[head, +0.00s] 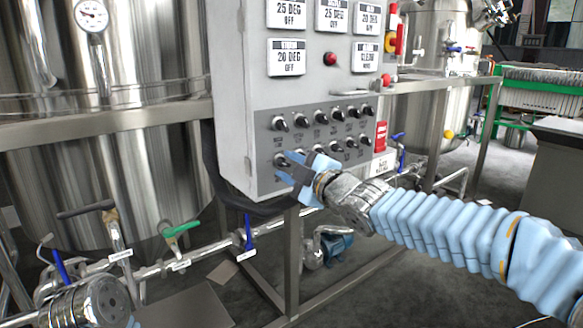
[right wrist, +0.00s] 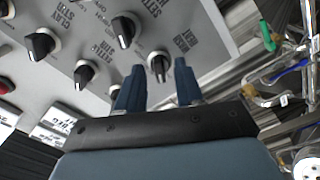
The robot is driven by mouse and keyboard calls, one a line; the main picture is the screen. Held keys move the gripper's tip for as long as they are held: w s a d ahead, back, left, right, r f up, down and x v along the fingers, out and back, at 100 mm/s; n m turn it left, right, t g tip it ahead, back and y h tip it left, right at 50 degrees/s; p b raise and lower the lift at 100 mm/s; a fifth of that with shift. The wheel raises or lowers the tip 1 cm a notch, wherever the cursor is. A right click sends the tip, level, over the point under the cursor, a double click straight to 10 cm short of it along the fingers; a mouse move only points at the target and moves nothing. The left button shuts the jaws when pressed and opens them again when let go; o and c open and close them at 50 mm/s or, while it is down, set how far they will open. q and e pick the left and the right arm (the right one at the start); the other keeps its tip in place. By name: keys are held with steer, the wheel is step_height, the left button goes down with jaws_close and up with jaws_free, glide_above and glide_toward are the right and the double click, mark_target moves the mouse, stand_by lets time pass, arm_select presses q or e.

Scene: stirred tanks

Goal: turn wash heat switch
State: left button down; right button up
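The grey control box carries a panel (head: 262,150) with two rows of black rotary switches, all with white pointer marks. My right gripper (head: 283,166) is at the lower left end of the bottom row in the head view. In the right wrist view its two blue fingers (right wrist: 160,82) are apart, and one black switch (right wrist: 160,66) shows between their tips with a small gap on each side. I cannot tell whether a finger touches it. My left gripper is not in view.
Neighbouring switches (right wrist: 84,73) are close to the fingers. A steel tank (head: 105,120) stands left of the box. Pipes with a green-handled valve (head: 183,229) run below.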

jaws_close()
steer(key=shift+m, duration=0.4)
steer(key=m+p, duration=0.1)
steer(key=m, duration=0.1)
steer(key=shift+m, duration=0.4)
steer(key=shift+m+p, duration=0.45)
steer(key=shift+m, duration=1.65)
steer(key=shift+f, duration=0.1)
jaws_free()
